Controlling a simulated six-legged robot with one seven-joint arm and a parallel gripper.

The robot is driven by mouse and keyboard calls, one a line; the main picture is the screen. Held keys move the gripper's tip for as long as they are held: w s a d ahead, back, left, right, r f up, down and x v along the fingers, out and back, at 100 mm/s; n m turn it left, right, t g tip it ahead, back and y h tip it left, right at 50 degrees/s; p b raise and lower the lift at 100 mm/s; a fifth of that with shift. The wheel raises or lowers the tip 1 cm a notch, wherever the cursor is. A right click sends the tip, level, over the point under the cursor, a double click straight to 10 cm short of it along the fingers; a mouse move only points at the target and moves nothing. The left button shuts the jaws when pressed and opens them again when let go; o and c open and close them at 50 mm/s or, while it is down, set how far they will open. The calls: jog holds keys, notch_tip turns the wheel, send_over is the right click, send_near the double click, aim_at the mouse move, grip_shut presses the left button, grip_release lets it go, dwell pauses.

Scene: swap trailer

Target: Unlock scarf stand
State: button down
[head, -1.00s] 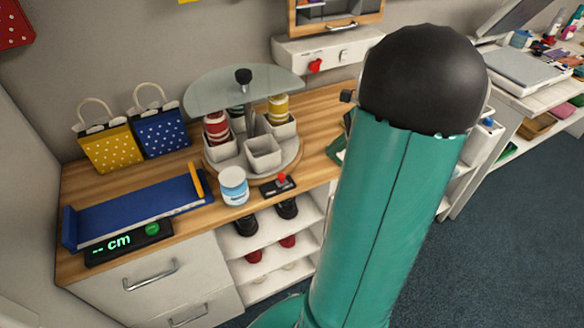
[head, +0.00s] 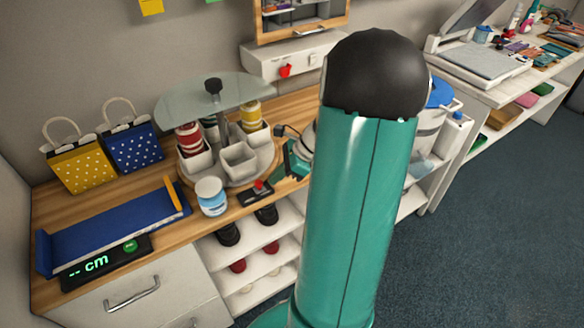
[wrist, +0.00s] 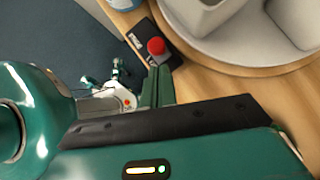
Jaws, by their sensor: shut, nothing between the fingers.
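The scarf stand appears to be the round turntable (head: 262,168) with white cups, several holding rolled coloured items, under a glass disc (head: 185,100) with a black knob. In front of it lies a small black box with a red knob (head: 258,185). The red knob also shows in the wrist view (wrist: 156,46), close beyond my fingertips. My gripper (wrist: 157,72) is shut and empty, and it looks just short of the knob; I cannot tell whether they touch. In the head view my gripper (head: 290,163) is partly hidden behind my arm, right of the black box.
A white and blue jar (head: 210,196) stands left of the black box. A blue tray (head: 100,226) and a cm display (head: 100,262) lie further left, with two dotted bags (head: 80,165) behind. Shoe shelves (head: 250,262) are below the counter.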

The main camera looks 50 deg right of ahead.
aim_at(259, 186)
jog(key=shift+w+a+f, duration=0.15)
jog(key=shift+w+a, duration=0.35)
jog(key=shift+a, duration=0.05)
jog(key=shift+w+a, duration=0.25)
jog(key=shift+a, duration=0.6)
jog(key=shift+w+a, duration=0.25)
jog(key=shift+a, duration=0.6)
jog(key=shift+d, duration=0.1)
